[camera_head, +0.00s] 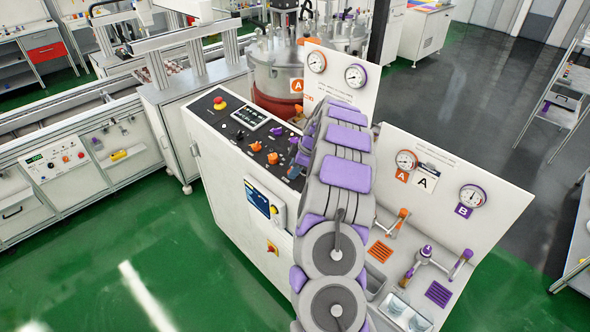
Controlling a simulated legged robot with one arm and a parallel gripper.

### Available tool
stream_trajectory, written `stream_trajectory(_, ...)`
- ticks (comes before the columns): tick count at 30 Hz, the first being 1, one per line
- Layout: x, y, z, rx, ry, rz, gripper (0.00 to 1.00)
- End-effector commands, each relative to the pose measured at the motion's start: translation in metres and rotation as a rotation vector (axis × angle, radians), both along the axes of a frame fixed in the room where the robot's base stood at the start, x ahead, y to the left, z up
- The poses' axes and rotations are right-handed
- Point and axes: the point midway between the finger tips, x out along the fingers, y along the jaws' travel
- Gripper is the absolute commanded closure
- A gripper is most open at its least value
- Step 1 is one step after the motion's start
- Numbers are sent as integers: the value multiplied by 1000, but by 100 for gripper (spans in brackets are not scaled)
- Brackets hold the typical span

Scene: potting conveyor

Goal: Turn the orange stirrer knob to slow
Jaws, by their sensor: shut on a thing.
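The sloped black control panel (240,128) tops a white cabinet. It carries orange knobs, one at the front middle (255,146) and one nearer my arm (272,158), with purple knobs (277,130) behind. I cannot read which orange knob is the stirrer's or where its pointer stands. My grey and purple arm reaches over the panel's right end. Only a small part of my gripper (300,158) shows beside the arm, low at the panel's right end. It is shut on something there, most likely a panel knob. My arm hides the fingertips and what they hold.
A red stop button (219,103) and a small display (251,120) are on the panel's left. A blue screen (258,200) is on the cabinet front. A gauge board (341,84) and a steel vessel (278,75) stand behind. Green floor is clear at the front left.

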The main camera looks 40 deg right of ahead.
Motion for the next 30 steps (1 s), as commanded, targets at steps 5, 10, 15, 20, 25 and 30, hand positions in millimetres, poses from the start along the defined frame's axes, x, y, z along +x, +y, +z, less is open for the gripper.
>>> stream_trajectory(5,4,2,4,-2,-35,-123,93)
stream_trajectory(10,3,3,4,2,-56,-267,93)
stream_trajectory(15,2,3,5,2,-80,-407,93)
stream_trajectory(20,2,4,4,4,-94,-517,93)
stream_trajectory(25,2,3,4,4,-109,-606,93)
stream_trajectory(30,2,3,3,4,-118,-660,93)
